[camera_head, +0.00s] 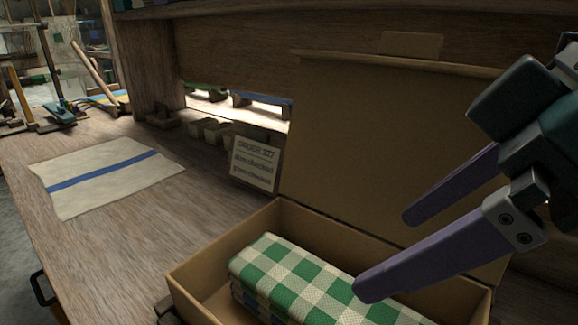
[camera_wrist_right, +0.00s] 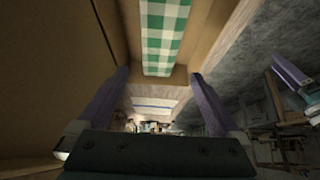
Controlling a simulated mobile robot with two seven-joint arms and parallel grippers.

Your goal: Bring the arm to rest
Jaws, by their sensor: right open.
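My right gripper (camera_head: 382,252) is open and empty, with its two purple fingers spread above the open cardboard box. It also shows in the right wrist view (camera_wrist_right: 160,84), with one finger on each side. A green and white checked folded cloth (camera_head: 290,275) lies inside the cardboard box (camera_head: 222,246). The cloth appears beyond the fingers in the wrist view (camera_wrist_right: 163,30). A finger covers part of the cloth in the head view. My left gripper is not in view.
The box's lid (camera_head: 370,130) stands up behind it. A card reading "ORDER" (camera_head: 254,164) leans near the box. A cream cloth with a blue stripe (camera_head: 105,175) lies flat on the wooden table (camera_head: 130,235). Tools stand at the far left. The table's left front is clear.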

